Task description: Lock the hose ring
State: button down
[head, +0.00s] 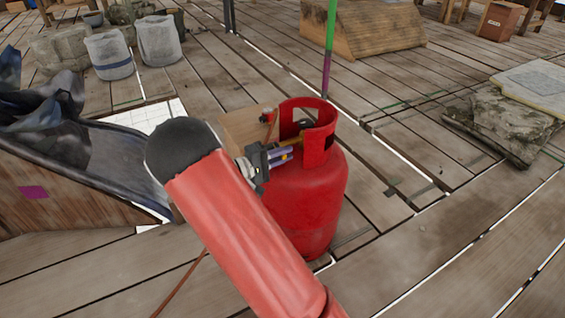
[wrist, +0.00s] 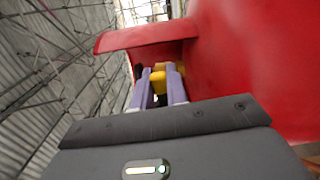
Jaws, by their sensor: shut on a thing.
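A red gas cylinder (head: 315,205) stands upright on the plank floor, with a red collar around its top. My gripper (head: 291,155) reaches into the collar's opening from the left. Its purple fingers are shut on a yellow part, seemingly the hose ring (wrist: 158,82), under the collar's rim in the wrist view. The fingers (wrist: 160,85) cover both sides of the ring, so its turn position and the valve behind it cannot be made out.
A wooden box (head: 240,130) with a small red fitting (head: 267,116) stands behind the cylinder. A green and purple pole (head: 329,45) rises behind it. A thin brown hose (head: 180,286) lies on the floor. Stone slabs (head: 505,125) lie right; a tarp-covered crate (head: 60,190) stands left.

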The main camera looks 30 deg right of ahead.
notch_tip(320, 180, down, 2)
jog(key=m+b, duration=0.2)
jog(key=b, duration=0.1)
jog(key=m+b, duration=0.1)
jog(key=b, duration=0.1)
jog(key=shift+w+f+m+b, duration=0.15)
jog(key=shift+m+b, duration=0.25)
jog(key=m, duration=0.2)
jog(key=shift+w+m+b, duration=0.15)
jog(key=shift+m+b, duration=0.15)
jog(key=shift+w+f+m, duration=0.2)
jog(key=shift+f+m, duration=0.1)
jog(key=shift+m, duration=0.55)
jog(key=shift+w+f+m, duration=0.2)
jog(key=shift+f+m, duration=0.05)
jog(key=shift+m, duration=0.6)
jog(key=c, duration=1.4)
grip_release()
jog(key=shift+a, duration=0.1)
